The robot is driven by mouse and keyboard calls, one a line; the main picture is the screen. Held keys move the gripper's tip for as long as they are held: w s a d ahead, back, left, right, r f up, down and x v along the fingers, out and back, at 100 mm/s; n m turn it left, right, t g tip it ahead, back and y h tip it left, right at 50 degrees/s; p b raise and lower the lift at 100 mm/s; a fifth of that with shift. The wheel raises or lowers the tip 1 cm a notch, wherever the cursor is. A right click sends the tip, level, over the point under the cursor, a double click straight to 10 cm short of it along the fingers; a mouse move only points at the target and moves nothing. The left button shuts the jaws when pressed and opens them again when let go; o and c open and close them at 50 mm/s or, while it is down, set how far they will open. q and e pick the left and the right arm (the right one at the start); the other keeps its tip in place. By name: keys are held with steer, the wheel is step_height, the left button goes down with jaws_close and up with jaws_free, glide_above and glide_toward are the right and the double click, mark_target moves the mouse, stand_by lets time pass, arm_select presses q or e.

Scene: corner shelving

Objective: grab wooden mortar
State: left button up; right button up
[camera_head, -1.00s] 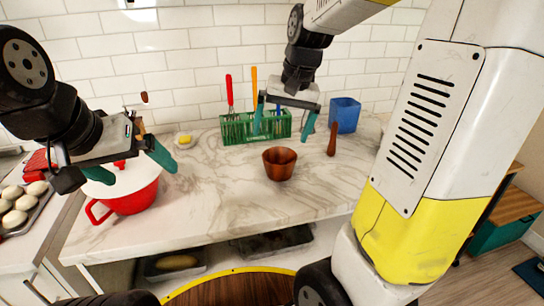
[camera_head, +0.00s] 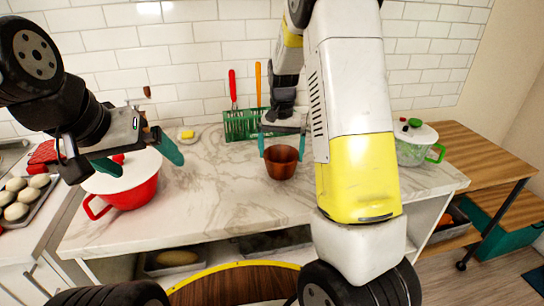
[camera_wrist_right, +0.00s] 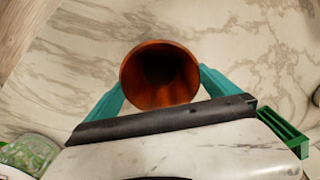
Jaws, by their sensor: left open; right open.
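The wooden mortar (camera_head: 281,164), a reddish-brown tapered cup, stands upright on the marble counter. In the right wrist view the mortar (camera_wrist_right: 158,78) shows its round open mouth. My right gripper (camera_head: 282,146) is open, with one teal finger on each side of the mortar near its rim. In the right wrist view the fingers of this gripper (camera_wrist_right: 160,88) flank the mortar closely; I cannot tell whether they touch it. My left gripper (camera_head: 138,158) is open and empty above the red pot with a white lid (camera_head: 128,190).
A green rack (camera_head: 238,125) with red- and orange-handled utensils stands behind the mortar. A glass pot with green handles (camera_head: 416,146) is at the right. A yellow sponge (camera_head: 187,134) lies at the back. The front middle counter is clear. My right arm covers the counter's right part.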

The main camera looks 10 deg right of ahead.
steer(key=shift+f, duration=0.95)
steer(key=shift+c, duration=0.4)
steer(key=shift+r, duration=0.1)
steer(key=c, duration=1.3)
